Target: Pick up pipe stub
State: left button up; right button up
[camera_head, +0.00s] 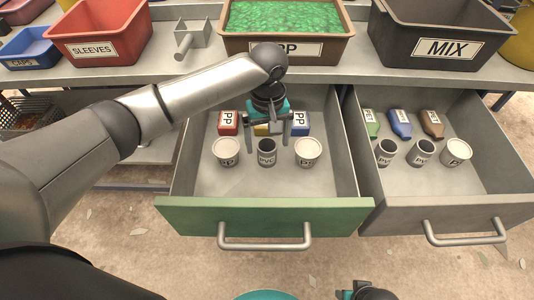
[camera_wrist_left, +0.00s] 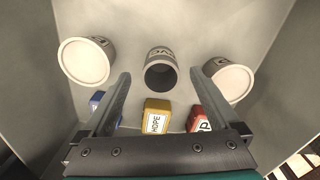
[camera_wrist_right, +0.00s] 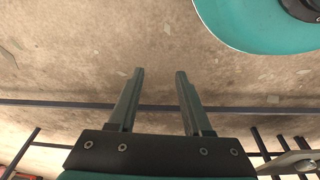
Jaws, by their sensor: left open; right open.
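A grey pipe stub (camera_head: 267,157) marked PVC stands in the open green-fronted drawer, between two white cups (camera_head: 226,152) (camera_head: 308,153). My left gripper (camera_head: 267,140) is open, pointing down into this drawer. In the left wrist view, the pipe stub (camera_wrist_left: 160,60) shows its dark open end, just beyond and between the fingertips (camera_wrist_left: 158,80), with no contact visible. A yellow HDPE block (camera_wrist_left: 156,115) lies nearer the palm, between a blue block (camera_wrist_left: 97,101) and a red block (camera_wrist_left: 196,118). My right gripper (camera_wrist_right: 160,73) is open and empty above the floor.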

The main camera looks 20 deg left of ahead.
aim_at(267, 145)
pick_arm(q)
notch_tip(267, 145, down, 2)
jog(key=shift+a+f+b, duration=0.1)
jog(key=shift+b, duration=0.6)
jog(key=shift+f+b, duration=0.35)
jog(key=shift+f, duration=0.3)
pick_arm(e)
jog(key=shift+t, duration=0.4)
jog(key=shift+w+a+r, duration=0.1)
jog(key=shift+w+r, duration=0.35)
jog(key=shift+r, duration=0.3)
jog(key=shift+w+a+r, duration=0.1)
jog(key=shift+w+r, duration=0.3)
jog(key=shift+r, duration=0.3)
jog(key=shift+w+r, duration=0.45)
jog(key=shift+r, duration=0.3)
pick_arm(q)
jog(key=shift+c, duration=0.2)
jog(key=c, duration=1.4)
